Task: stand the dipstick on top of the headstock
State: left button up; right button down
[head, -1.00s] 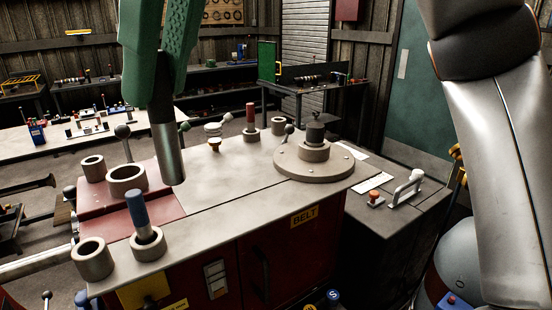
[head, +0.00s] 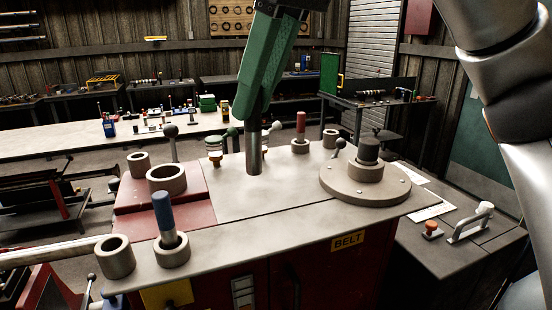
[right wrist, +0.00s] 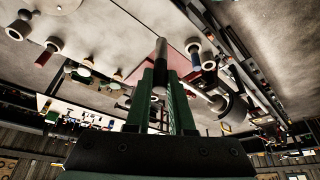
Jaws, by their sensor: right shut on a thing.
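The headstock is the big machine housing with a flat grey top (head: 225,240) in the middle of the head view. My right gripper (head: 257,118) comes down from above over it. Its green fingers are shut on the dipstick (head: 254,158), a grey metallic rod held upright. The dipstick's lower end is over the grey top, right of the red plate; I cannot tell if it touches. In the right wrist view the dipstick (right wrist: 161,55) sticks out between the fingers of my right gripper (right wrist: 162,78). My left gripper is not in view.
On the headstock stand a blue rod in a ring (head: 163,212), a red rod in a ring (head: 301,130), empty rings (head: 167,180), a red plate (head: 130,222), green-topped fittings (head: 214,152) and a round flange (head: 362,190). The grey top between plate and flange is mostly clear.

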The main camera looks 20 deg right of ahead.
jog(key=w+d+f, duration=0.1)
jog(key=f, duration=0.2)
jog(key=w+d+f, duration=0.1)
jog(key=f, duration=0.1)
jog(key=w+d+f+b, duration=0.1)
jog(key=w+f, duration=0.1)
jog(key=f, duration=0.1)
jog(key=shift+f, duration=0.3)
jog(key=shift+a+f, duration=0.1)
jog(key=shift+f, duration=0.05)
jog(key=shift+f, duration=0.3)
jog(key=c, duration=0.8)
grip_release()
jog(key=p+v, duration=0.2)
jog(key=v, duration=1)
jog(key=shift+r+p, duration=0.3)
